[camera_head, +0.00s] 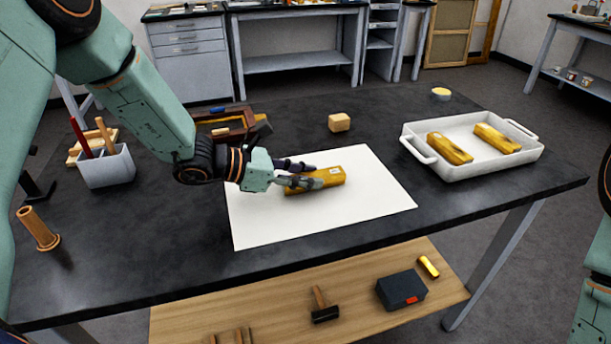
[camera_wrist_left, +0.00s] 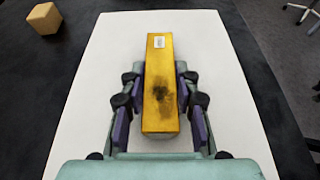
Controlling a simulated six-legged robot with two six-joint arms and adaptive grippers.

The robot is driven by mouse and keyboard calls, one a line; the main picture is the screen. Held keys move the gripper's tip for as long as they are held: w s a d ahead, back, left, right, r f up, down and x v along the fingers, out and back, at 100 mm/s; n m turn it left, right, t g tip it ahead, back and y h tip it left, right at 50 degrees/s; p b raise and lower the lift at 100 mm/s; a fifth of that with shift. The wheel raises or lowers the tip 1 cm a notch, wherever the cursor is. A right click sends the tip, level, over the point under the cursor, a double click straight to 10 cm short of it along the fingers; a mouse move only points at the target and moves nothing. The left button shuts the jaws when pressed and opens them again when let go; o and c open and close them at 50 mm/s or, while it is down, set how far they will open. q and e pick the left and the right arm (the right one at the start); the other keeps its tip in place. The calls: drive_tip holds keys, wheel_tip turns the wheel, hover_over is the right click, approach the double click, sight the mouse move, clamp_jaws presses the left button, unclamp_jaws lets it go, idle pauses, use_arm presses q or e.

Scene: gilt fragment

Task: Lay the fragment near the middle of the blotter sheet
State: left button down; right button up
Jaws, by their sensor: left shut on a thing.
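A gilt fragment (camera_head: 327,178), a golden bar with a small white label and a dark worn patch, is at the middle of the white blotter sheet (camera_head: 275,222). My left gripper (camera_head: 309,175) is shut on the fragment, its fingers along both long sides. In the left wrist view the fragment (camera_wrist_left: 159,85) lies lengthwise between the fingers (camera_wrist_left: 160,105), over the sheet (camera_wrist_left: 215,50). I cannot tell whether it touches the sheet. My right gripper is not in view; only part of my right arm shows at the right edge.
A white tray (camera_head: 447,174) with two similar golden pieces stands at the right. A wooden cube (camera_head: 339,122) is behind the sheet. A tool holder (camera_head: 106,168), a brown tool rack (camera_head: 222,124) and a wooden peg (camera_head: 38,229) are at the left. The dark table front is clear.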

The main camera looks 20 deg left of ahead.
use_arm(q)
drive_tip(key=shift+w, duration=0.1)
drive_tip(key=shift+f, duration=0.15)
drive_tip(key=c, duration=1.4)
unclamp_jaws()
drive_tip(key=shift+a, duration=0.1)
drive_tip(key=o, duration=0.4)
